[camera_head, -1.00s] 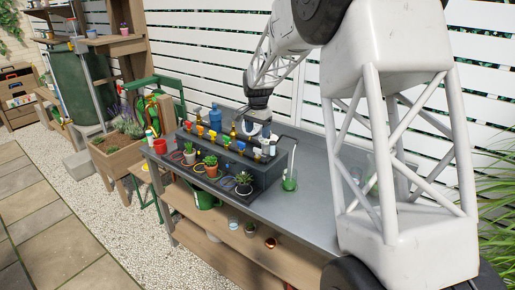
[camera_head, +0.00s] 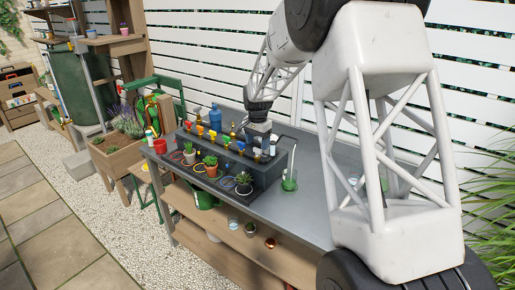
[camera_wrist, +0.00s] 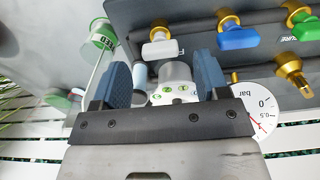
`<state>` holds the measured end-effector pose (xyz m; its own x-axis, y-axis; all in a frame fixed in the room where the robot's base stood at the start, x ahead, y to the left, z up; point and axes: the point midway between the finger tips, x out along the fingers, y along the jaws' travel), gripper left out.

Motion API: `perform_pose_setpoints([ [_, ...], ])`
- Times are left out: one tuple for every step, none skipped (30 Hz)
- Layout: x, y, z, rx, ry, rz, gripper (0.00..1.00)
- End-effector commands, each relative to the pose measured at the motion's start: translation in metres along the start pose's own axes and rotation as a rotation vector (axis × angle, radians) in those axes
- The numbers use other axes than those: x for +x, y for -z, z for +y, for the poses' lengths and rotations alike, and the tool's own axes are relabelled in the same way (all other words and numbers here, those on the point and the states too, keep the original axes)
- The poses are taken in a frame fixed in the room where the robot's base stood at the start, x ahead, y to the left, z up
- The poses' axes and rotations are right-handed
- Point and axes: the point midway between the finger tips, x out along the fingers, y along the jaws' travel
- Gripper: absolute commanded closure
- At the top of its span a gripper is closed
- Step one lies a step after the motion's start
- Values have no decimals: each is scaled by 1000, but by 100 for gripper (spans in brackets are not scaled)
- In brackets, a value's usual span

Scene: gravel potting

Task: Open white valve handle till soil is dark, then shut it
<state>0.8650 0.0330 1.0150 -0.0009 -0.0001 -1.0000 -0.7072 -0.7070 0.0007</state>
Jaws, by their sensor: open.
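The white valve handle (camera_wrist: 163,48) sits on a brass stem on the dark pipe in the wrist view, just past the space between my fingertips and untouched. My gripper (camera_wrist: 165,72) is open, with its two blue-grey fingers apart. A pale cylinder with green marks (camera_wrist: 175,88) shows between the fingers; I see no contact with it. In the head view my gripper (camera_head: 258,138) is low over the right end of the dark valve rack (camera_head: 262,172). The rightmost potted plant (camera_head: 243,184) stands at the rack's front; its soil is too small to judge.
A blue valve handle (camera_wrist: 239,38) and a green one (camera_wrist: 301,24) sit beside the white one. A pressure gauge (camera_wrist: 254,110) is close to the right finger. The metal bench (camera_head: 308,212) is clear at front right.

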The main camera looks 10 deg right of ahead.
Motion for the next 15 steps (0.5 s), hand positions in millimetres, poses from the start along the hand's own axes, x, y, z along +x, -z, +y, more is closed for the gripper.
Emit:
perform_pose_setpoints([
  [6,0,0,0,0,0,32],
  [9,0,0,0,0,0,32],
  [13,0,0,0,0,0,32],
  [16,0,0,0,0,0,32],
  [18,0,0,0,0,0,32],
  [20,0,0,0,0,0,32],
  [22,0,0,0,1,0,32],
  [24,0,0,0,1,1,32],
  [25,0,0,0,1,1,32],
  [26,0,0,0,1,1,32],
  [27,0,0,0,1,1,32],
  [28,0,0,0,1,1,32],
  [28,0,0,0,1,1,32],
  [28,0,0,0,1,1,32],
  [28,0,0,0,1,1,32],
])
